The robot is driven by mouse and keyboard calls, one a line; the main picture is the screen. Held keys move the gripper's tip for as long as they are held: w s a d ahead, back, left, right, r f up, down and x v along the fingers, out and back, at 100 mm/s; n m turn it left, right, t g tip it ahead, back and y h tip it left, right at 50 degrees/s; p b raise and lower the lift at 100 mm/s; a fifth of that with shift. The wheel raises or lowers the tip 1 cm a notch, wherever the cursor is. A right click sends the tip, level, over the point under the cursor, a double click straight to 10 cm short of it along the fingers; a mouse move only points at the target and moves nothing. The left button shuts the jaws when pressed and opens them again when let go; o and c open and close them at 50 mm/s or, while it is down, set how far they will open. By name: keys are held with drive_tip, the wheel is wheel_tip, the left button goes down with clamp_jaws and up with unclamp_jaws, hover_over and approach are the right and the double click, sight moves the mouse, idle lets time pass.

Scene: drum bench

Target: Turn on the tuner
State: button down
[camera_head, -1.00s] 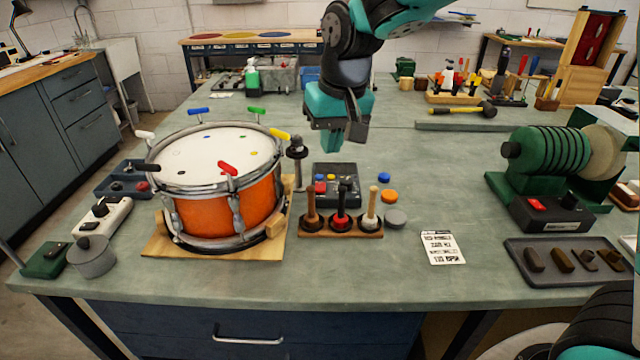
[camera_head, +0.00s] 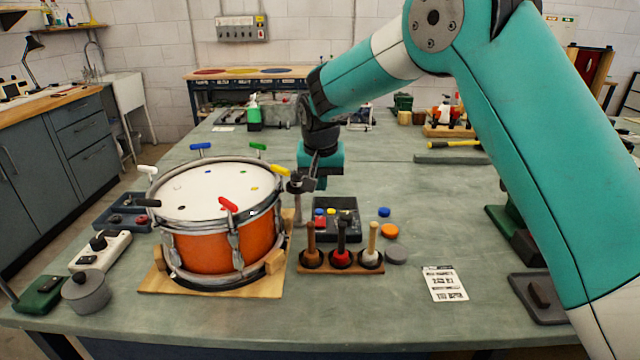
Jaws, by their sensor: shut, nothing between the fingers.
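An orange drum (camera_head: 215,240) with a white head stands on a wooden base, with coloured T-handled keys round its rim. Just right of its rim a small dark device (camera_head: 297,184) sits on an upright post; it may be the tuner, but I cannot read any label or tell whether it is lit. A dark box with coloured buttons (camera_head: 338,215) lies further right, behind the mallet rack. My gripper (camera_head: 314,186) is shut and empty, pointing down beside the dark device's top. In this view it overlaps the device's right side; I cannot tell whether they touch.
Coloured discs (camera_head: 389,231) and a printed card (camera_head: 444,284) lie to the right. A white power strip (camera_head: 100,250) and grey pot (camera_head: 86,292) stand left. My arm covers the bench's right side.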

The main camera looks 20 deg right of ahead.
sight(321, 224)
drive_tip(key=x, duration=0.3)
drive_tip(key=p+x, duration=0.1)
drive_tip(key=x, duration=0.2)
drive_tip(key=s+p+x, duration=0.1)
drive_tip(key=x, duration=0.2)
drive_tip(key=shift+w+a+f, duration=0.1)
drive_tip(key=shift+f, duration=1)
